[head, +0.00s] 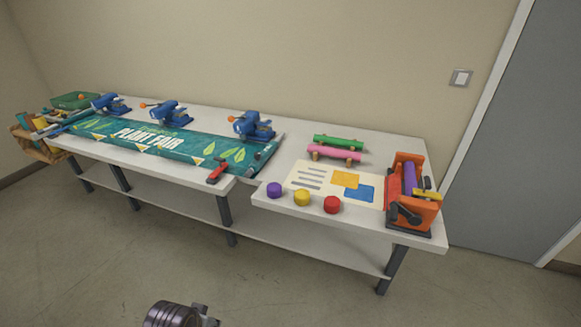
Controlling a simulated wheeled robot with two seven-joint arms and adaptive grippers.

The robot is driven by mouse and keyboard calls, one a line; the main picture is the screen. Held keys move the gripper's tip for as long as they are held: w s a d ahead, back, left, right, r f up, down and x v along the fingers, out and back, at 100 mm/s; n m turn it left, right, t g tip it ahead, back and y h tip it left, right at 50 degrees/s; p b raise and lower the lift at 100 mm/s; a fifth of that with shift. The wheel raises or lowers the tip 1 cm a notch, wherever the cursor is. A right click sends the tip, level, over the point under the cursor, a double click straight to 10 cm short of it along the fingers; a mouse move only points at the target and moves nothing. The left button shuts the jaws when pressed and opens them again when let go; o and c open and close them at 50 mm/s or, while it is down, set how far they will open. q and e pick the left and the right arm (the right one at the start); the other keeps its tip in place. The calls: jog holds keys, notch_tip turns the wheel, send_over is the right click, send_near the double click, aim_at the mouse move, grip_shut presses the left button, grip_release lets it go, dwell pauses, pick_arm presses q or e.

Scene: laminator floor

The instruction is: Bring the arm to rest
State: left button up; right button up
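A ridged dark metal part of my arm (175,314) shows at the bottom edge, left of the middle, low over the floor and well in front of the table. It appears to be the wrist end of my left arm, with a small grey bracket at its right side. The picture's bottom edge cuts it off, and no fingertips can be made out. Nothing is seen held there. My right gripper is not in view.
A long white table (268,203) stands along the wall, bearing a green banner (190,151), several blue clamps (253,126), a red-handled tool (217,171), coloured pucks (302,198), rolls (335,152), a sheet (312,176) and an orange laminator (413,210). The floor in front is clear.

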pick_arm(q)
jog(key=s+a+f+g, duration=0.1)
jog(key=s+f, duration=0.1)
jog(key=f, duration=1.3)
jog(key=s+a+f, duration=0.1)
jog(key=f, duration=1.4)
jog(key=s+a+f, duration=0.4)
jog(key=s+f, duration=0.5)
jog(key=s, duration=0.1)
jog(key=s+a+f+g, duration=0.1)
jog(key=s+a+f, duration=0.2)
jog(key=s+f, duration=0.6)
jog(key=shift+s+a+f+m+y, duration=0.3)
jog(key=shift+s+a+f+y, duration=0.1)
jog(key=shift+s, duration=0.35)
